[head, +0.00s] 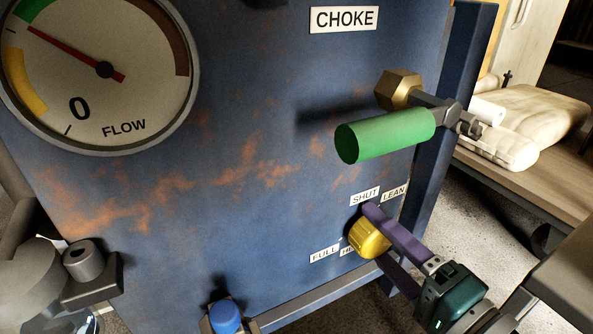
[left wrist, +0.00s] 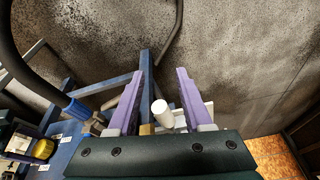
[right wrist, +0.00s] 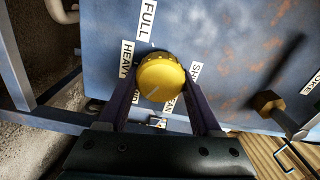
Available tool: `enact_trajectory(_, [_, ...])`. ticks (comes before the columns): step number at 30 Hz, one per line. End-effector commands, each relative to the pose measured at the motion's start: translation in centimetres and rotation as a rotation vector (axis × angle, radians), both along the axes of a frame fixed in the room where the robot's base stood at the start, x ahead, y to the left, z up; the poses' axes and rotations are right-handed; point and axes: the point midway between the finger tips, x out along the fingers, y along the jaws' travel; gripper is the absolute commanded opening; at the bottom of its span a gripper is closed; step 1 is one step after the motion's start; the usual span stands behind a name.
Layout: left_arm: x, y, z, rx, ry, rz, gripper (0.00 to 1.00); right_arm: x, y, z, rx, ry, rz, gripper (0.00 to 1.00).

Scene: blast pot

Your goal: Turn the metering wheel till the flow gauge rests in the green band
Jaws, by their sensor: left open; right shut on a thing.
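The yellow metering wheel (head: 368,238) sits low on the blue pot's panel, ringed by SHUT, LEAN, HEAVY and FULL labels. My right gripper (head: 382,240) is shut on it; in the right wrist view its fingers flank the wheel (right wrist: 160,78), which bears a pale pointer mark. The flow gauge (head: 130,105) is at upper left; its red needle points up-left, its tip at the lower end of the green band (head: 38,8), above the yellow band. The gauge's top is cut off. My left gripper (left wrist: 158,88) is open in the left wrist view, away from the wheel.
A green choke handle (head: 385,135) with a brass hex nut (head: 398,90) juts out above the wheel. A blue knob (head: 225,316) is at the bottom. A bench with pale sacks (head: 525,110) stands at right. A white cylinder (left wrist: 162,114) shows beyond my left fingers.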

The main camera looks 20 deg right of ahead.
Motion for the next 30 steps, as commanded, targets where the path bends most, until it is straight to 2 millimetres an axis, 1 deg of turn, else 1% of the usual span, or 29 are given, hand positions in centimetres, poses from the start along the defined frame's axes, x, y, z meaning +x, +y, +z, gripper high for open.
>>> enact_trajectory(6, [-0.02,0.05,-0.25,0.003,0.001,-0.001,0.5,-0.01,0.0,-0.14,0.136,0.012,0.001,0.1])
enact_trajectory(12, [-0.02,0.2,-0.36,0.008,0.001,-0.005,0.5,-0.01,-0.01,-0.16,0.215,0.018,0.001,0.1])
enact_trajectory(19, [-0.03,0.27,-0.39,0.011,0.0,-0.007,0.5,-0.01,0.02,-0.15,0.252,0.021,0.001,0.1])
enact_trajectory(30, [-0.03,0.25,-0.38,0.01,0.001,-0.006,0.5,-0.01,0.02,-0.13,0.255,0.021,0.001,0.1])
